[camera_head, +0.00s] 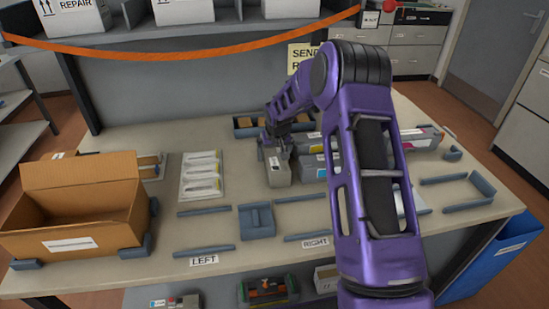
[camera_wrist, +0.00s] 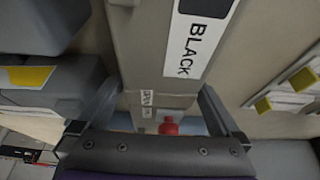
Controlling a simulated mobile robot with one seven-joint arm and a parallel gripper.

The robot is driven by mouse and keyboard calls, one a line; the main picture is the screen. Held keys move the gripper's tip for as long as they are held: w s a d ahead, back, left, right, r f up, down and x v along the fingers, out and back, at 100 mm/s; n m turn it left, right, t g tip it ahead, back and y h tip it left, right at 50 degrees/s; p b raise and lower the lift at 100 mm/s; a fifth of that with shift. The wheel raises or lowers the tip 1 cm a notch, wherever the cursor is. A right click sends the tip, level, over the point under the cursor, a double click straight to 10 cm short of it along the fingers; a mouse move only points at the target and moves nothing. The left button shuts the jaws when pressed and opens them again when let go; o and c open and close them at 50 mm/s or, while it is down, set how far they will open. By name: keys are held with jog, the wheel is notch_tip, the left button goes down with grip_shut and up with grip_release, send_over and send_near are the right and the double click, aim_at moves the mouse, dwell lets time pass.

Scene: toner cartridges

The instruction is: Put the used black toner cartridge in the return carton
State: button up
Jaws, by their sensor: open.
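The black toner cartridge (camera_head: 278,174) is a grey block standing on the table left of the other cartridges. In the wrist view its white label (camera_wrist: 190,45) reads BLACK, with a black square. My gripper (camera_head: 277,143) is at the far end of this cartridge. In the wrist view my gripper (camera_wrist: 160,98) is open, with one finger on each side of the grey body; I cannot tell whether they touch it. A red knob (camera_wrist: 168,126) shows near the gripper's palm. The open brown carton (camera_head: 70,245) with a white label stands at the table's left and looks empty.
Other cartridges with coloured labels (camera_head: 313,174) stand close on the right. A tray of white packets (camera_head: 201,176) lies between carton and cartridge. Blue-grey fixtures (camera_head: 257,220) sit at the front middle. An orange strap (camera_head: 200,52) spans the shelf above.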

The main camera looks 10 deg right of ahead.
grip_shut()
jog(key=shift+r, duration=0.1)
dwell(0.4)
jog(key=shift+r, duration=0.1)
